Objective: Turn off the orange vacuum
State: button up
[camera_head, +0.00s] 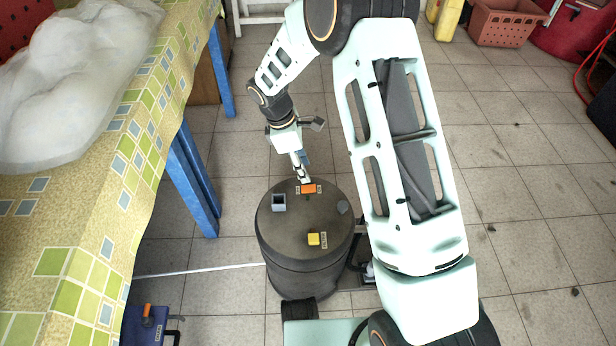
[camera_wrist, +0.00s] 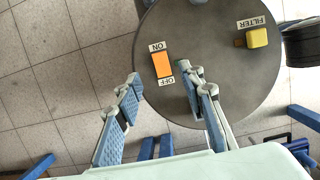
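The vacuum (camera_head: 305,255) is a dark grey drum standing on the floor, seen from above; its round lid (camera_wrist: 215,65) fills the top of the wrist view. An orange rocker switch (camera_head: 309,188) sits near the lid's far edge. In the wrist view the switch (camera_wrist: 162,65) lies between an ON label (camera_wrist: 157,46) and an OFF label (camera_wrist: 167,82). My gripper (camera_head: 302,176) is just above the switch. In the wrist view my gripper (camera_wrist: 159,80) is open and empty, its right finger near the OFF end. I cannot tell whether it touches.
A yellow block labelled FILTER (camera_wrist: 257,38), a grey square fitting (camera_head: 279,203) and a grey knob (camera_head: 342,207) are also on the lid. A cloth-covered table (camera_head: 100,230) with blue legs stands left. A blue box (camera_head: 146,326) with an orange handle is lower left.

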jog(key=v, duration=0.4)
dwell(0.4)
